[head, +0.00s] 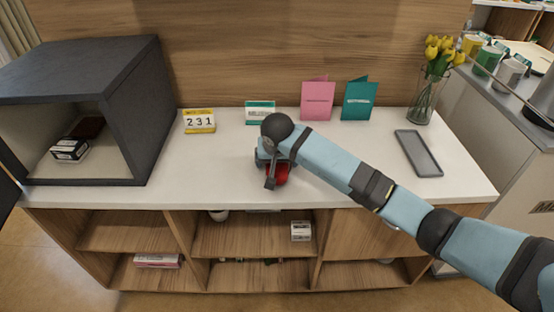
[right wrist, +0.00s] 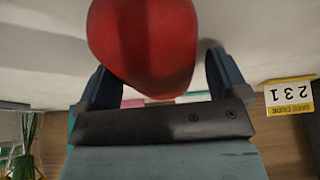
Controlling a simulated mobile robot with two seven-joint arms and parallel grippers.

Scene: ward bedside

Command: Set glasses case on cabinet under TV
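A red rounded object, which looks like the glasses case (head: 279,174), is at the front middle of the white cabinet top (head: 225,180). It is partly hidden by my right gripper (head: 272,168). In the right wrist view the red case (right wrist: 145,45) fills the upper middle, between the spread fingers of my right gripper (right wrist: 158,70). The case overlaps the left finger in the picture, and a narrow gap shows beside the right finger. The gripper looks open around it. My left gripper is not in view. No TV shows.
A dark open box (head: 125,95) with small packs inside stands at the left. A 231 number card (head: 199,121), a green-and-white sign (head: 260,112), pink (head: 318,100) and teal (head: 359,100) cards line the back. A tulip vase (head: 423,100) and grey tray (head: 418,153) are at right.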

